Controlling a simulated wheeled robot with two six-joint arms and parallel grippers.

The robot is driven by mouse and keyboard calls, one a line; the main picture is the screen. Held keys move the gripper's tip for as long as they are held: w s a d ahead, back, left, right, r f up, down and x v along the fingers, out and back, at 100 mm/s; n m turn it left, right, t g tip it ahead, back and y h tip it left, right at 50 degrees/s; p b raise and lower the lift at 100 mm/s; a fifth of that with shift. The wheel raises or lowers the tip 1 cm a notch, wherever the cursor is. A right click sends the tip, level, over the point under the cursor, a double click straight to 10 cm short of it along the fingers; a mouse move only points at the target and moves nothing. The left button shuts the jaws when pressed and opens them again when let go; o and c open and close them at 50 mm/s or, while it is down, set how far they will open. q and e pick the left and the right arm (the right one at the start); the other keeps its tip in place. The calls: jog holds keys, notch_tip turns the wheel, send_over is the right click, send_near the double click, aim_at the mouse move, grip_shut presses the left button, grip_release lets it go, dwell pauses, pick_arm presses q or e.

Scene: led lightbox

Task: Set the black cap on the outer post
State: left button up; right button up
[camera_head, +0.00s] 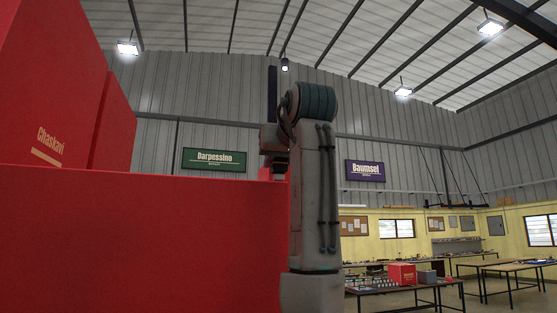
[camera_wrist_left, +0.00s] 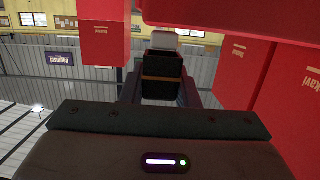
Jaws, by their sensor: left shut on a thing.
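The black cap (camera_wrist_left: 161,88) is in the left wrist view, a dark block with a thin brown-orange band across it. My left gripper (camera_wrist_left: 159,92) is shut on it, one finger at each side. A pale grey-white piece (camera_wrist_left: 163,41) shows just beyond the cap; I cannot tell whether it belongs to the cap or the post, or whether they touch. In the head view my left arm rises in the middle and hides most of its gripper; the cap is not discernible there. I cannot make out the outer post for certain. My right gripper is not in view.
A big red structure (camera_head: 140,240) fills the lower left of the head view, with taller red blocks (camera_head: 45,80) behind. Red blocks (camera_wrist_left: 232,90) also stand close around the gripper in the wrist view. Work tables (camera_head: 400,286) stand far off at the right, with open floor between.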

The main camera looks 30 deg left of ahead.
pick_arm(q)
jog(key=shift+f+b, duration=0.65)
jog(key=shift+f, duration=0.3)
jog(key=o, duration=1)
jog(key=shift+s+d+r, duration=0.1)
jog(key=shift+b+v, duration=0.4)
jog(key=shift+v, duration=2.25)
jog(key=v, duration=0.2)
jog(key=shift+s+d, duration=0.2)
